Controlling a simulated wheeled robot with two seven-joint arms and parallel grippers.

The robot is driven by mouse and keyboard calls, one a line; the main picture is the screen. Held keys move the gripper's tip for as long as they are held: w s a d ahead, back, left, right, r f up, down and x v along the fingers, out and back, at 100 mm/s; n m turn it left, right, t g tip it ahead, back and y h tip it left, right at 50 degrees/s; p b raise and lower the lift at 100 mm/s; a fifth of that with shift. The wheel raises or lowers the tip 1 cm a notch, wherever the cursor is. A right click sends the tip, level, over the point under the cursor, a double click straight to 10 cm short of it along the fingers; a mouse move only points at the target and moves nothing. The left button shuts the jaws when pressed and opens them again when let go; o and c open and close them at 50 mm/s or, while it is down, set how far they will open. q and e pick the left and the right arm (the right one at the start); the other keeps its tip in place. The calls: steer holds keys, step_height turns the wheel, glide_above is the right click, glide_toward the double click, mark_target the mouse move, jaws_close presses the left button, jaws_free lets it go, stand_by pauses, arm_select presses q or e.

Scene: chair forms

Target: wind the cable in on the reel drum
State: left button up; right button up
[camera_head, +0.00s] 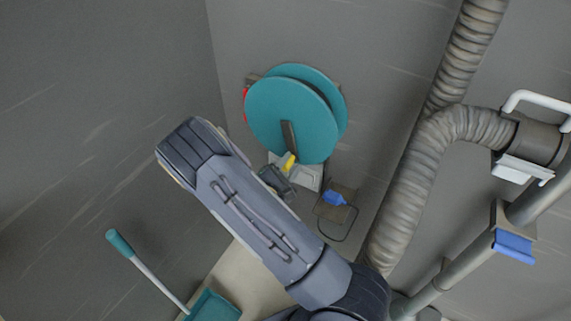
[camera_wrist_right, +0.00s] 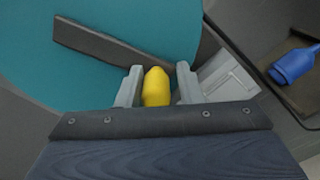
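The reel drum (camera_head: 290,120) has two large teal discs and is mounted at the wall. A dark crank arm (camera_head: 288,136) lies across its front disc and ends in a yellow handle (camera_head: 289,161). In the right wrist view the yellow handle (camera_wrist_right: 156,87) stands between the two grey fingers of my right gripper (camera_wrist_right: 158,85). Narrow gaps seem to show beside it, so the fingers look open around it. A thin dark cable (camera_head: 338,239) loops below a blue plug (camera_head: 334,198) on a brownish plate. Cable on the drum is hidden. My left gripper is out of view.
A thick ribbed duct (camera_head: 405,195) runs down right of the reel. A pipe with a blue clamp (camera_head: 513,245) and a white handle (camera_head: 538,98) are at the far right. A teal dustpan-like tool (camera_head: 212,307) stands at the lower left.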

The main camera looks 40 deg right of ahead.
steer(key=shift+s+d+r, duration=0.2)
steer(key=shift+s, duration=0.3)
steer(key=shift+s+d+r, duration=0.2)
steer(key=shift+s+r, duration=0.05)
steer(key=shift+s, duration=0.25)
steer(key=shift+s+d+r, duration=0.2)
steer(key=shift+s, duration=0.3)
steer(key=s+r+p, duration=0.1)
steer(key=s+d+r+p, duration=0.1)
steer(key=r, duration=0.1)
steer(key=shift+s, duration=0.15)
steer(key=shift+s+d+r, duration=0.15)
steer(key=shift+s+r, duration=0.05)
steer(key=shift+s, duration=0.15)
steer(key=o, duration=0.7)
steer(key=shift+o, duration=0.2)
steer(key=b+v, duration=0.1)
steer(key=v, duration=0.9)
